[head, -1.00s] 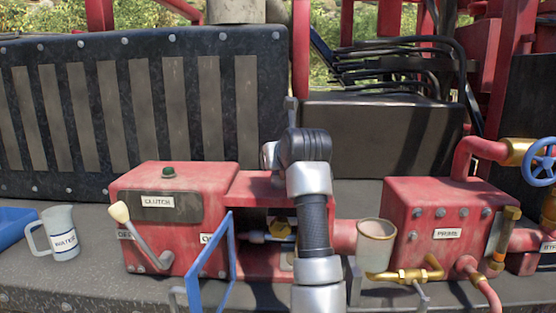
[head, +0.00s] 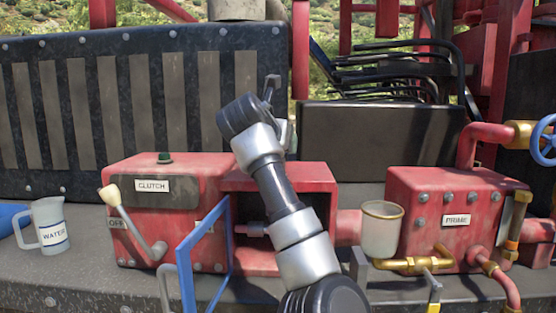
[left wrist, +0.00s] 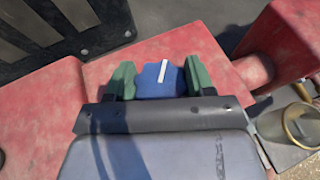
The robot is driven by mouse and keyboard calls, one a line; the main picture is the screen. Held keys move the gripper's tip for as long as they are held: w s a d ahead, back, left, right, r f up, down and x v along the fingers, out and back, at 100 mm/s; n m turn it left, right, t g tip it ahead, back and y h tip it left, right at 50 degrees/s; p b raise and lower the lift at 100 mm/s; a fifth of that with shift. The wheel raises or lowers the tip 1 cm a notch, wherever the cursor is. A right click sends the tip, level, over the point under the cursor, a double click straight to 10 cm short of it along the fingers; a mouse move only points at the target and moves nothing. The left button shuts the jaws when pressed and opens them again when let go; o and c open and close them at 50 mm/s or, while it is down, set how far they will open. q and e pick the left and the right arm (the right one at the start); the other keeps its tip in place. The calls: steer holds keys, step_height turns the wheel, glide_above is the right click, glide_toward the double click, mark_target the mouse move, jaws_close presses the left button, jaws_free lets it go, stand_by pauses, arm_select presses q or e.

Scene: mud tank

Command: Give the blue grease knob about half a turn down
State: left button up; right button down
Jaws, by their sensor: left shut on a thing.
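The blue grease knob (left wrist: 154,84) shows in the left wrist view as a round blue cap with a white line across its top. The line runs away from me and leans slightly right. The knob sits above the red housing. My left gripper (left wrist: 160,80) has its two green fingers on either side of the knob, shut on it. In the head view my left arm stands in front of the middle red housing (head: 315,180), bent at the top. There the knob is not seen, and the fingers cannot be made out. My right gripper is in no view.
A blue frame (head: 184,270) stands in front of the housing, left of my arm. The clutch box (head: 190,165) with its lever (head: 130,222) and a water jug (head: 50,224) are left. A cup (head: 382,230), brass pipe and prime box (head: 425,195) are right.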

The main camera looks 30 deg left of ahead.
arm_select(q)
steer(key=m+h+b, duration=0.3)
steer(key=m+h, duration=0.1)
steer(key=h, duration=0.1)
steer(key=shift+f+m+h+b, duration=0.15)
steer(key=shift+m+h+b, duration=0.15)
steer(key=shift+m+b, duration=0.1)
steer(key=m+g+h+b, duration=0.1)
steer(key=m+h, duration=0.1)
steer(key=shift+h, duration=0.4)
steer(key=shift+d+m+g+h+b, duration=0.1)
steer(key=shift+m+g+h+b, duration=0.4)
steer(key=shift+m+g+h, duration=0.8)
steer(key=shift+m+h, duration=0.3)
steer(key=shift+m, duration=0.3)
steer(key=o, duration=0.9)
